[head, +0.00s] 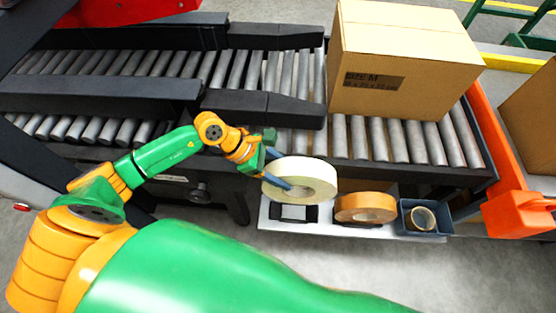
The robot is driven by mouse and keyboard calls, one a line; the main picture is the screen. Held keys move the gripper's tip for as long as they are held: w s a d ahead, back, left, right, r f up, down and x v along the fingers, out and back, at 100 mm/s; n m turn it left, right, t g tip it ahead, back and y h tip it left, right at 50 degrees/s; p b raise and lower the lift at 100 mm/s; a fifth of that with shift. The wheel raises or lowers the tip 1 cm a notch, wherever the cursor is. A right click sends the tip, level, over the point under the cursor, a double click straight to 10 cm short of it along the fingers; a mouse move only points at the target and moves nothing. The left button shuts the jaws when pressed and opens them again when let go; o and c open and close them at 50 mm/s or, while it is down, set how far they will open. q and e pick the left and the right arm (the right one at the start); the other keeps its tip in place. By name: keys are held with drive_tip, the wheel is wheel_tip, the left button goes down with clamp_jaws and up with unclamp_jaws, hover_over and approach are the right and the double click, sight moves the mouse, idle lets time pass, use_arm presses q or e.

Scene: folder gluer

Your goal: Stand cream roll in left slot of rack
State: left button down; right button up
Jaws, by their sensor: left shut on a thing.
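My left gripper (276,169) is shut on the cream roll (318,171), a wide ring with a hole in its middle. One blue finger shows across the roll's left face. The roll is held tilted at the front edge of the conveyor, above the left slot (293,213) of the rack. That slot is a dark holder, and no roll stands in it. I cannot tell whether the roll's lower edge touches the holder. The rack (272,239) is a pale shelf along the conveyor's front. My right gripper is not in view.
A large carton (400,60) rests on the roller conveyor (385,140). An orange guard (515,212) stands at the right. Floor before the rack is clear.

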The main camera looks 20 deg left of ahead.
use_arm(q)
drive_tip(key=shift+f+b, duration=3.35)
drive_tip(key=shift+f, duration=1)
drive_tip(key=shift+d+f+b, duration=0.1)
drive_tip(key=shift+f+b, duration=0.05)
drive_tip(key=shift+b, duration=0.15)
drive_tip(key=shift+f+b, duration=0.9)
drive_tip(key=shift+f, duration=0.05)
drive_tip(key=shift+f+b, duration=1.05)
